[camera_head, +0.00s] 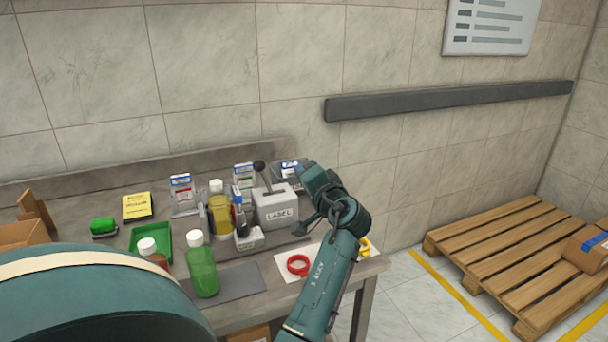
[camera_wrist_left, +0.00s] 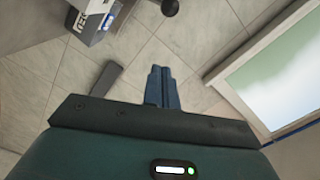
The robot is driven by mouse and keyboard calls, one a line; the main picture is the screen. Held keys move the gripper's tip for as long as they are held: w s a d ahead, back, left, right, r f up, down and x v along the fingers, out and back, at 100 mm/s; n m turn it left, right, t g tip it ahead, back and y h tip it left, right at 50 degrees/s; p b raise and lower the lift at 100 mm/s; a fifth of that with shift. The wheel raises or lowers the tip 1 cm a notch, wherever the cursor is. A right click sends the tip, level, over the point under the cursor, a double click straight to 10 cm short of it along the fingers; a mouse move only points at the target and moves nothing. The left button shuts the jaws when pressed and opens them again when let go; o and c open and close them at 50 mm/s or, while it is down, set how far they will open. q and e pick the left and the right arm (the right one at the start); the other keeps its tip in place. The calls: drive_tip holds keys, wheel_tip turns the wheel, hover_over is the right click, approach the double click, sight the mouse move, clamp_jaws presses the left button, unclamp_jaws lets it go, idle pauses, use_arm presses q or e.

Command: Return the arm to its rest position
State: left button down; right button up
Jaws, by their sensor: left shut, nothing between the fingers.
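My left arm (camera_head: 325,265) reaches up over the right end of the workbench (camera_head: 372,268). My right gripper is not in view.
A red tape ring (camera_head: 298,265) lies on white paper below the gripper. A green bottle (camera_head: 202,267), yellow bottle (camera_head: 219,209) and green tray (camera_head: 152,240) stand further left. A wall rail (camera_head: 450,97) runs behind. A wooden pallet (camera_head: 490,250) stands on the floor at right.

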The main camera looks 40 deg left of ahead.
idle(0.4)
use_arm(q)
drive_tip(key=s+d+f+m+t+h+p, duration=0.1)
drive_tip(key=d+f+m+t+h, duration=0.2)
drive_tip(key=d+f+h, duration=0.35)
drive_tip(key=s+d+f+m+t+h+p, duration=0.1)
drive_tip(key=d+f+m+t+h, duration=0.2)
drive_tip(key=d+f, duration=0.6)
drive_tip(key=s+d+f+n+g+h+p, duration=0.1)
drive_tip(key=s+d+f+h, duration=0.4)
drive_tip(key=s+d, duration=0.3)
drive_tip(key=s+d+f+h, duration=0.5)
drive_tip(key=s+d+f, duration=0.2)
drive_tip(key=s, duration=0.5)
drive_tip(key=shift+d+n+g+p, duration=0.35)
drive_tip(key=shift+d+n+g, duration=0.05)
drive_tip(key=shift+d, duration=0.8)
drive_tip(key=shift+a, duration=0.1)
